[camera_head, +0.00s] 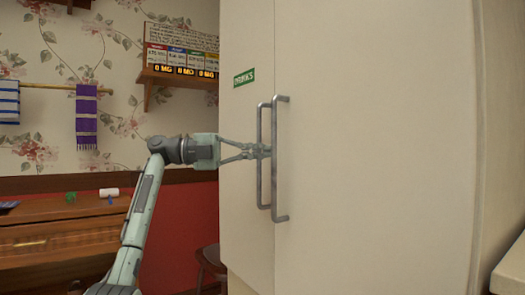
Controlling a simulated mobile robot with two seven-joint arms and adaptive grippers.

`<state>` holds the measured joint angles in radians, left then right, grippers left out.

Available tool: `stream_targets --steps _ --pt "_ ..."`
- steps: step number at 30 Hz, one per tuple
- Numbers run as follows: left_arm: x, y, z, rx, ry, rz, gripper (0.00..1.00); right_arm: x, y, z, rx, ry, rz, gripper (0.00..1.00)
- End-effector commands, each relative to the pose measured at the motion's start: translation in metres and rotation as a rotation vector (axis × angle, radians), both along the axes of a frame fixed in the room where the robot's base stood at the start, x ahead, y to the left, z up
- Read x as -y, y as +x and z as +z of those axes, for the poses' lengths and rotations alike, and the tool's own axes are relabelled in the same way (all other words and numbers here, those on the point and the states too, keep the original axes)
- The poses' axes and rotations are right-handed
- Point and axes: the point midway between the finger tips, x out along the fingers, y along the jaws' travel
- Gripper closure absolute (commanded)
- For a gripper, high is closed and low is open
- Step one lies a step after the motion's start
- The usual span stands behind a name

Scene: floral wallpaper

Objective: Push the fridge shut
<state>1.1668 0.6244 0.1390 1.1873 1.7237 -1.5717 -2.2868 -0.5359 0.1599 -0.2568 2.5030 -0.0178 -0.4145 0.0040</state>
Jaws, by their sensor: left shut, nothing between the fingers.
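The tall cream fridge (375,140) fills the middle and right of the view. It has a wide right door and a narrower-looking left door (243,200) with a green "DRINKS" label (244,77). Two vertical grey bar handles stand side by side near the seam, the left one (260,185) and the right one (280,205). I see no clear gap at the seam and cannot tell whether a door is ajar. My left gripper (264,150) is shut and empty, its fingertips at the handles in front of the left door. Whether it touches them is unclear. My right gripper is out of view.
A wooden piano-like cabinet (60,235) stands at the lower left by the red wall. A dark chair (210,262) is partly hidden behind the fridge. A wall shelf (180,80) and hanging towels (86,115) are behind. A pale counter edge (510,265) is at lower right.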

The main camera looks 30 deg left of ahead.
Motion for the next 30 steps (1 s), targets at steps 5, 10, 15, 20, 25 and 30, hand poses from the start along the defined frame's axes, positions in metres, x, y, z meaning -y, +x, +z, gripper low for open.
stream_targets --steps 5,10,15,20,25,30 --pt "-0.002 0.003 0.000 0.000 -0.001 0.013 1.00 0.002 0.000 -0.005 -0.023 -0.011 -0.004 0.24" --pt "-0.003 0.004 0.000 0.000 -0.001 0.018 1.00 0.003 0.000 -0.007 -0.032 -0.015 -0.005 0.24" --pt "-0.003 0.004 0.000 0.000 -0.001 0.018 1.00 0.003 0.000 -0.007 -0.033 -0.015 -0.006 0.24" --pt "-0.003 0.004 0.000 0.000 -0.001 0.018 1.00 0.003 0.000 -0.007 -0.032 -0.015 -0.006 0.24" --pt "-0.008 0.002 0.000 0.000 -0.001 0.019 1.00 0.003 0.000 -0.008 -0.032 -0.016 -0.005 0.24" --pt "-0.030 -0.011 0.000 -0.001 0.000 0.021 1.00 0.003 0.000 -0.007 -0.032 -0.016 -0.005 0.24"
